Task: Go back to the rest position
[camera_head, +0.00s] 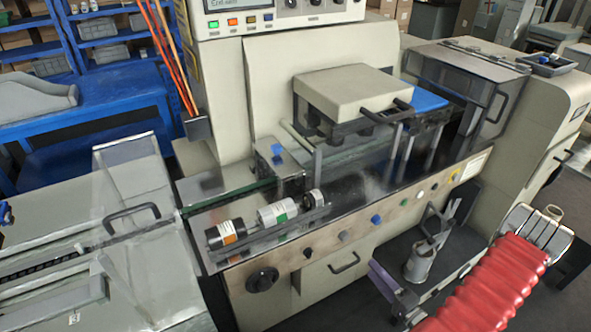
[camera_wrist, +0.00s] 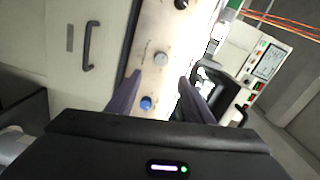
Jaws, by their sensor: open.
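My gripper (camera_wrist: 159,78) shows in the wrist view with its two dark purplish fingers apart and nothing between them. The fingers point toward the machine's front panel (camera_wrist: 147,50), with a blue button (camera_wrist: 146,103) and a grey button (camera_wrist: 160,59) seen between and just beyond them. The wrapping machine (camera_head: 330,275) fills the middle of that view. Two labelled rolls, one with an orange band (camera_head: 226,234) and one with a green band (camera_head: 276,212), lie along its deck.
A clear-covered conveyor (camera_head: 130,235) stands at left, a blue bench (camera_head: 95,95) behind. Dark floor shows at far right.

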